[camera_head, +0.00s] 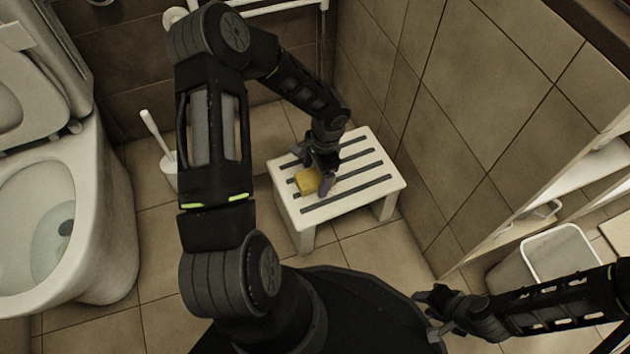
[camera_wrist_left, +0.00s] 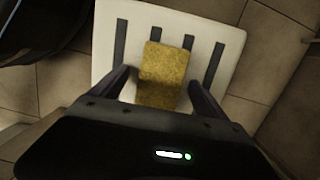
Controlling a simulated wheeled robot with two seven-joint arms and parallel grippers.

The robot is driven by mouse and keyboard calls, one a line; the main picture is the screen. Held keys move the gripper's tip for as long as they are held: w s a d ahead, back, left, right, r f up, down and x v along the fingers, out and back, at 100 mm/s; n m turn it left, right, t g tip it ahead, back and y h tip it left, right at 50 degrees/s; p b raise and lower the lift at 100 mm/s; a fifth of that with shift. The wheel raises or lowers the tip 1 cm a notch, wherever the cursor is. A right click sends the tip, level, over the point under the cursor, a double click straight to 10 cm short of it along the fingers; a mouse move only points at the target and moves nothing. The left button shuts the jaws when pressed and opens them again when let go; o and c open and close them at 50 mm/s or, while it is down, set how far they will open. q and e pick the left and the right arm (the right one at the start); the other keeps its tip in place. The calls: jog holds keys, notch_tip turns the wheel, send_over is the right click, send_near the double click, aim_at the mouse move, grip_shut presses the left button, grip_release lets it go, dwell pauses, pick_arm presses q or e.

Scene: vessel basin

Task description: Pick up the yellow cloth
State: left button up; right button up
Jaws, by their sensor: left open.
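The yellow cloth (camera_head: 307,181) is a small folded block lying on the white slatted stool (camera_head: 389,186). In the left wrist view the cloth (camera_wrist_left: 166,66) lies between the two dark fingers of my left gripper (camera_wrist_left: 160,88). My left gripper (camera_head: 318,180) is open, low over the stool, with one finger on each side of the cloth. I cannot tell whether the fingers touch it. Part of the cloth is hidden by the gripper in the head view. My right gripper (camera_head: 432,312) is at the lower right, away from the stool; its finger gap is unclear.
A toilet (camera_head: 95,220) stands at the left, with a toilet brush (camera_head: 157,133) in its holder beside it. The tiled wall (camera_head: 480,110) rises close to the stool's right. A light bin (camera_head: 560,255) stands at the right. Tiled floor in front of the stool is clear.

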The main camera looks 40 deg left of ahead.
aim_at(316, 176)
dwell(0.6)
pick_arm(q)
jog(key=c, duration=1.4)
jog(key=shift+r, duration=0.15)
jog(key=shift+c, duration=0.2)
notch_tip(316, 176, up, 10)
jog(key=p, duration=0.4)
